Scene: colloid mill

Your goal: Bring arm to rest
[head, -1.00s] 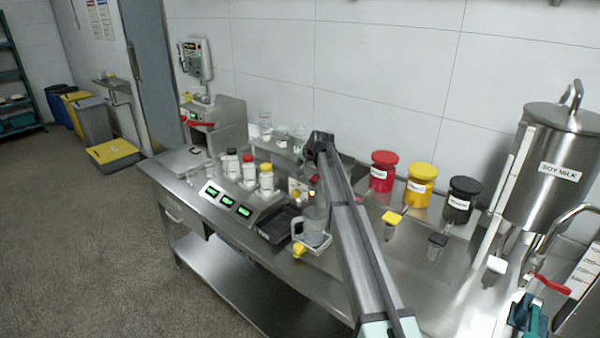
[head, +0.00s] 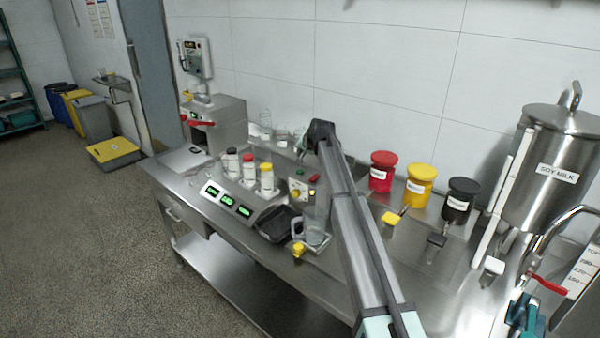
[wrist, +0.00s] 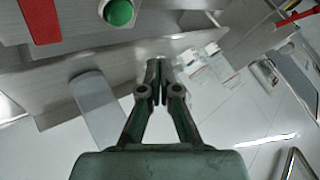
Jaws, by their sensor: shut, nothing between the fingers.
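My arm (head: 360,235) reaches from the bottom of the head view over the steel worktable (head: 190,195). Its dark far end is above the back of the table, near the tiled wall. In the wrist view my gripper (wrist: 158,68) has its two fingers together at the tips, with nothing between them. No object touches the fingers there. In the head view the fingertips cannot be made out clearly at the dark far end.
A scale unit with green displays (head: 228,203), several bottles and a glass jug (head: 317,226) stand left of my arm. Red (head: 382,172), yellow (head: 419,186) and black (head: 459,200) canisters and a soy milk tank (head: 550,165) stand right.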

